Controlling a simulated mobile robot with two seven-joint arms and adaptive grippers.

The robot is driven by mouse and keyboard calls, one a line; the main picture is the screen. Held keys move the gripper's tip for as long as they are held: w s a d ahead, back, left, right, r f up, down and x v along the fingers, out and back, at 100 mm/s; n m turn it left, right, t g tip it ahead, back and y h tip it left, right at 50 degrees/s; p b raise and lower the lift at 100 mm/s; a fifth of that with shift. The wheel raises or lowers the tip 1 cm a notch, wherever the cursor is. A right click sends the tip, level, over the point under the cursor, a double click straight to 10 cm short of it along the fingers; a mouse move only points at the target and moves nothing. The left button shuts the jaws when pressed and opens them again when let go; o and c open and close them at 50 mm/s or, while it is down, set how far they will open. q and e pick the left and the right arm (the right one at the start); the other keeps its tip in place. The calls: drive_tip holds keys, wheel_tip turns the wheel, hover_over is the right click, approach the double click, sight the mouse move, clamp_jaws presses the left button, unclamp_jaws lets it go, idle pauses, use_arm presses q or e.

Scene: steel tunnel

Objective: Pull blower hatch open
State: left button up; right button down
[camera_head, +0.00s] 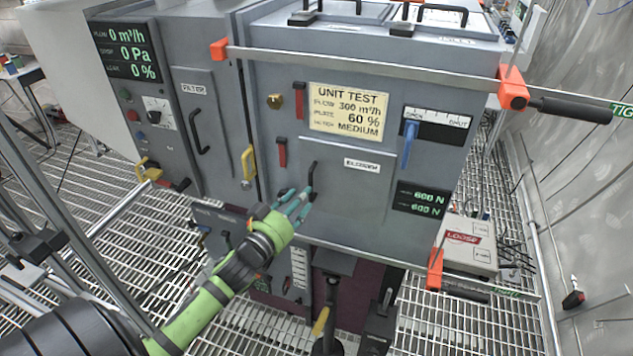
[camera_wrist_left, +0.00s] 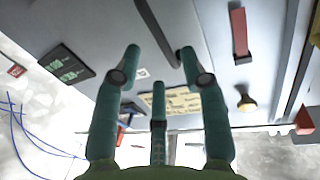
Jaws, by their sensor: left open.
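The blower hatch (camera_head: 345,205) is a grey panel on the front of the unit, under a white label that seems to read BLOWER (camera_head: 362,165). It looks shut, flush with the front. Its black bar handle (camera_head: 311,181) is at the panel's left side. My left gripper (camera_head: 297,204), with teal fingers, is open at the handle's lower part. In the left wrist view the black handle (camera_wrist_left: 157,27) runs down between the upper fingertips of the gripper (camera_wrist_left: 161,62). I cannot tell whether the fingers touch it. My right gripper is not in view.
A metal bar (camera_head: 370,68) with orange ends crosses above the hatch, and another bar (camera_head: 370,262) runs below. A blue lever (camera_head: 409,145) is at the right, red latches (camera_head: 282,152) at the left. The filter door (camera_head: 198,130) is beside it. Grating floor surrounds the unit.

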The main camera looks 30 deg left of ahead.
sight(312, 200)
use_arm(q)
drive_tip(key=w+p, duration=0.1)
drive_tip(key=w, duration=0.5)
drive_tip(key=shift+w+a+f, duration=0.1)
drive_tip(key=shift+a, duration=0.05)
clamp_jaws()
